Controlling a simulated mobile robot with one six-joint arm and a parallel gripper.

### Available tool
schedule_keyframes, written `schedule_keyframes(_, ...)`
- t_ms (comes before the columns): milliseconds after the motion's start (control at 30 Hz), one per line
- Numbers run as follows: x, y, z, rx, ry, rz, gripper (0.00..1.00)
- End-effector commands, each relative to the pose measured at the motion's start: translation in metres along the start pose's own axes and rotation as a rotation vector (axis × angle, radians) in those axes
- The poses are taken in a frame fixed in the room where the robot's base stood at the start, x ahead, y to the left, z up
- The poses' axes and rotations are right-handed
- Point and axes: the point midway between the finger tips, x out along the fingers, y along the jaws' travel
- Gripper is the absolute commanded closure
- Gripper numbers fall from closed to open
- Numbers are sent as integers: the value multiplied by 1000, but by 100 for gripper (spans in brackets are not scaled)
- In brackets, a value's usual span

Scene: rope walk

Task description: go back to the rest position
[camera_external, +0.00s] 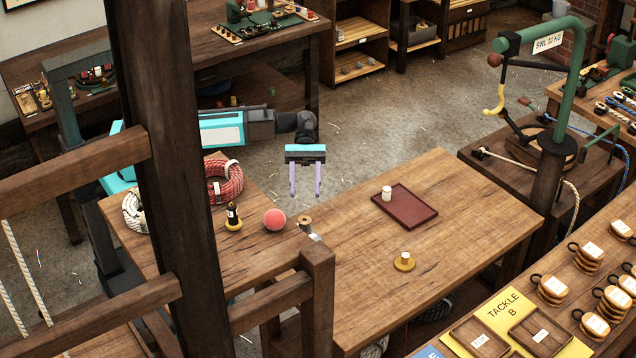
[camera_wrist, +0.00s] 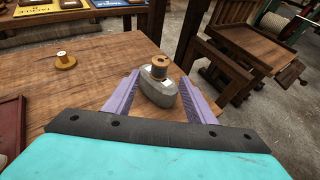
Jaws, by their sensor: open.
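My gripper (camera_external: 306,193) is open and empty in the external view, held up with its two purple fingers pointing down. In the wrist view its fingers (camera_wrist: 158,82) frame a grey weight (camera_wrist: 158,92) with a wooden spool (camera_wrist: 160,66) on top. The weight and spool appear beyond the fingers, near the table edge, and nothing is gripped. In the external view the spool (camera_external: 305,221) shows below my gripper, just above a wooden post that hides part of the weight.
On the workbench (camera_external: 460,215) are a dark red tray (camera_external: 420,212) with a white cylinder (camera_external: 387,193), and a yellow-based piece (camera_external: 404,262). A pink ball (camera_external: 275,219), a black-and-yellow piece (camera_external: 233,217) and a red rope coil (camera_external: 226,184) lie left. A post (camera_external: 165,150) stands in front.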

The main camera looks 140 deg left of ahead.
Motion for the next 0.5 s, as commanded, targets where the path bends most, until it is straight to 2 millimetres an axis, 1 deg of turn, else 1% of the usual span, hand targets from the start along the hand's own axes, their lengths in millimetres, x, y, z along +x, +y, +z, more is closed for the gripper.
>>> schedule_keyframes(167,14,5,6,8,4,8,50)
schedule_keyframes(267,31,10,14,18,8,19,50)
schedule_keyframes(367,54,17,24,30,12,36,50)
schedule_keyframes(500,89,25,42,50,16,63,50)
